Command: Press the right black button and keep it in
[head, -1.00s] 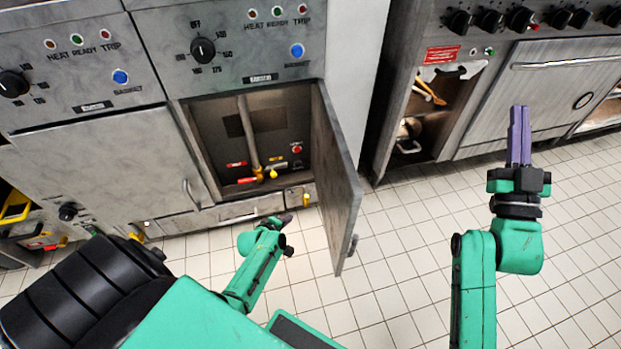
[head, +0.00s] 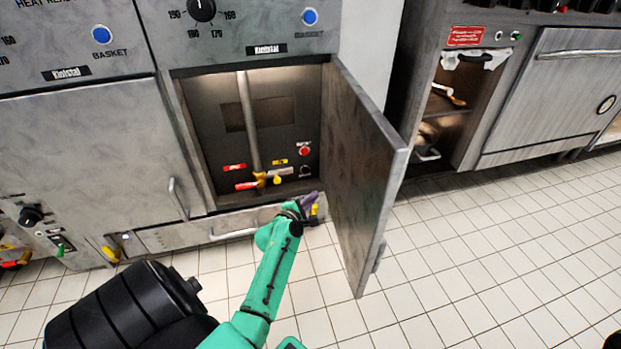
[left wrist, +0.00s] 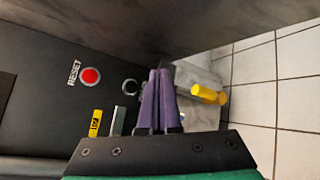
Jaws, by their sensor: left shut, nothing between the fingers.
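The black button (head: 305,171) is a small round button in a metal ring on the back panel of the open right cabinet, below a red button (head: 304,151). In the left wrist view the black button (left wrist: 130,86) shows just left of the fingertips, partly beside them. My left gripper (head: 312,197), with purple fingers, is shut and empty, low at the cabinet's front right corner. In the left wrist view its fingers (left wrist: 160,72) look close to the panel; I cannot tell that they touch the button. My right gripper is out of view.
The cabinet door (head: 362,170) stands open to the right of my left gripper. A yellow valve handle (head: 260,179) and pipe (head: 248,120) are inside to the left. A yellow handle (left wrist: 208,94) lies right of the fingers. Tiled floor is clear at right.

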